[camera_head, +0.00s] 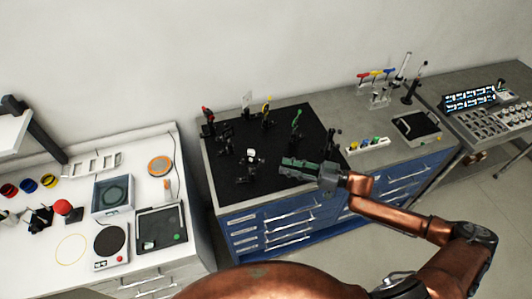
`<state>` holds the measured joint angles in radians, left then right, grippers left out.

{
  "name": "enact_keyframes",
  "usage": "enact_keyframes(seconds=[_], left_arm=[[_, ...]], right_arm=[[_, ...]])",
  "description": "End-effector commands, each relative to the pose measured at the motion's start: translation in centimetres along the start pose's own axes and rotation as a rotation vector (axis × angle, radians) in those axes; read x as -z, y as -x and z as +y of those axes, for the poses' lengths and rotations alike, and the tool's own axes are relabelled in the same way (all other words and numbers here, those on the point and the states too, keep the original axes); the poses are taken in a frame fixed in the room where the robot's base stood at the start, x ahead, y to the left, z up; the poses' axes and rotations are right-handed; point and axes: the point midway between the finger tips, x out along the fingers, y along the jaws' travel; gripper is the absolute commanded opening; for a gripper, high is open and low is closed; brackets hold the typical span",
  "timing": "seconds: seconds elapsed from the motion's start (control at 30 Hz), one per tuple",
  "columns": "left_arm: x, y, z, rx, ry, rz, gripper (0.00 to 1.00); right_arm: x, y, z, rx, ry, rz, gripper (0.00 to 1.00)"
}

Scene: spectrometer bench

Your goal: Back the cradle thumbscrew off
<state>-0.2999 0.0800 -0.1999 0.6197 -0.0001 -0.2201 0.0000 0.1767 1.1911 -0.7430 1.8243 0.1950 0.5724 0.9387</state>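My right gripper (287,166) reaches in from the right over the front right part of the black optical board (225,187). Its fingers point left and it is seen from above; whether they are open or shut cannot be made out. Several small post mounts stand on the board, with red (208,116), yellow (266,108) and green (296,119) parts. A dark mount with a white top (251,157) stands left of the gripper, apart from it. The cradle and its thumbscrew are too small to tell apart from these mounts. My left gripper is out of view.
Right of the board are a strip of coloured knobs (367,146), a rack with coloured handles (377,84) and a black-topped device (416,125). A white bench (100,262) with instruments stands left, across a gap. Blue drawers (285,226) lie below the board.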

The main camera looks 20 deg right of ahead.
Motion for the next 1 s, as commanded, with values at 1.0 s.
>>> enact_keyframes(seconds=[1.0], left_arm=[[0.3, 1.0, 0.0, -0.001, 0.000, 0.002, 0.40]], right_arm=[[0.0, -7.5, 0.0, 0.001, 0.001, 0.001, 0.20]])
